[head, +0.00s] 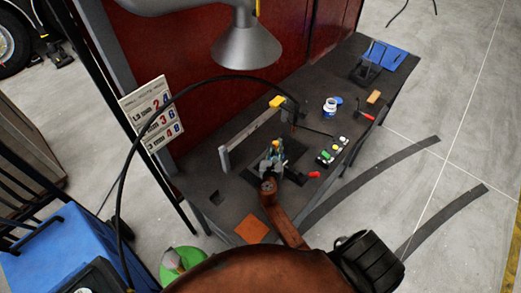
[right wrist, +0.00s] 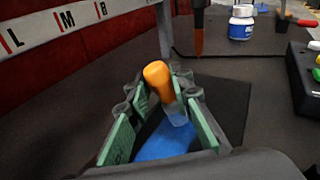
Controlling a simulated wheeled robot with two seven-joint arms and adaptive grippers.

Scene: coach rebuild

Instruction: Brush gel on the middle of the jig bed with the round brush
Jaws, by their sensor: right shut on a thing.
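My right gripper (head: 273,160) is over the dark bench, its green-padded fingers (right wrist: 160,120) shut on what looks like the round brush. The brush has an orange tip (right wrist: 157,75), a clear collar and a blue body (right wrist: 165,142); the orange tip also shows in the head view (head: 275,143). A dark square (head: 297,152), which looks like the jig bed, lies under the gripper, beside a rail (right wrist: 75,30) lettered L, M and what looks like R. I cannot tell whether the brush touches it. A white jar (head: 329,108), apparently gel, stands further back. My left gripper is not in view.
A dark probe with an orange tip (right wrist: 198,35) hangs near the rail. A box with coloured buttons (head: 324,157) and a red-handled tool (head: 367,116) lie to the right. A grey lamp-like cone (head: 246,45) hangs above.

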